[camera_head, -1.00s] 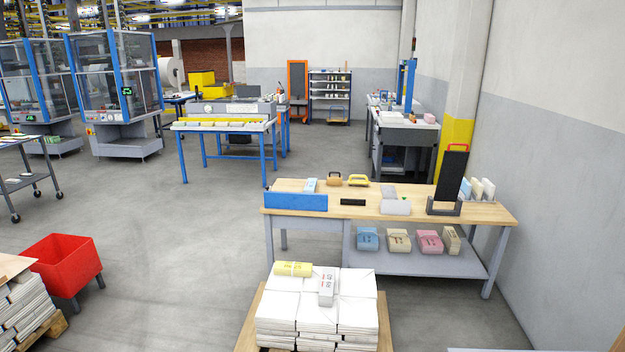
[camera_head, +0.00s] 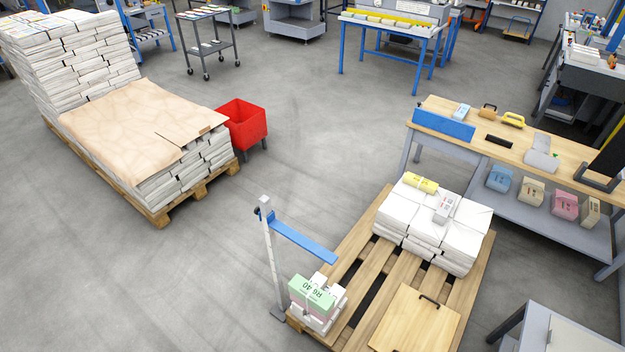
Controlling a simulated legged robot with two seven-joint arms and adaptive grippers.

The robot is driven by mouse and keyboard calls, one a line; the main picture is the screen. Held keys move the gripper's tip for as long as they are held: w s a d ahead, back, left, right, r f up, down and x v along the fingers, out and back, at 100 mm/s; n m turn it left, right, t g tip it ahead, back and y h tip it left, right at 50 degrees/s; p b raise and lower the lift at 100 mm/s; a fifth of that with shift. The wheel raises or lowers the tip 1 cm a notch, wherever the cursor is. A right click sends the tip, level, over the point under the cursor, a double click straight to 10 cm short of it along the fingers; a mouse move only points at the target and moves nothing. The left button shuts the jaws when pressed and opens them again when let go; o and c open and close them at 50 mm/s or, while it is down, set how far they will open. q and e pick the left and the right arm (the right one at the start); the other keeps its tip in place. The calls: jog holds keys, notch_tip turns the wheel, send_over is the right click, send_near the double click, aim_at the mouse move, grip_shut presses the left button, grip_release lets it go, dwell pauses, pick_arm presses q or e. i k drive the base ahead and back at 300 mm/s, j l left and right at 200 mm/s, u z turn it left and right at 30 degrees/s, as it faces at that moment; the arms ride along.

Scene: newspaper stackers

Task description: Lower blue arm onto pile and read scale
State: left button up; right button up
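A blue arm (camera_head: 302,240) sticks out sideways from an upright white post (camera_head: 272,262) with a dark knob near its top. The post stands at the left corner of a wooden pallet (camera_head: 368,275). Beneath and near the arm lies a small pile (camera_head: 322,318) of white bundles with a green packet (camera_head: 311,294) on top, marked "R6 40". The blue arm is clearly above the pile, not touching it. Scale marks on the post are too small to read. Neither of my grippers shows in this view.
The pallet also bears a larger white stack (camera_head: 432,222) with a yellow roll (camera_head: 421,184) and a wooden board (camera_head: 415,320) with a black handle. A workbench (camera_head: 560,152) stands at the right. A red bin (camera_head: 243,122) and a loaded pallet stand left. Open floor lies between.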

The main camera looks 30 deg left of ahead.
aim_at(330, 258)
jog(key=k+j+z, duration=0.1)
jog(key=j, duration=0.4)
jog(key=k+j, duration=0.1)
jog(key=j, duration=0.45)
jog(key=k+j+z, duration=0.15)
jog(key=j, duration=0.85)
jog(key=k+j+z, duration=0.15)
jog(key=j, duration=0.35)
jog(key=k+j+z, duration=0.1)
jog(key=j, duration=0.4)
jog(key=k+j, duration=0.25)
jog(key=j, duration=0.25)
jog(key=k+j+z, duration=0.15)
jog(key=j, duration=0.3)
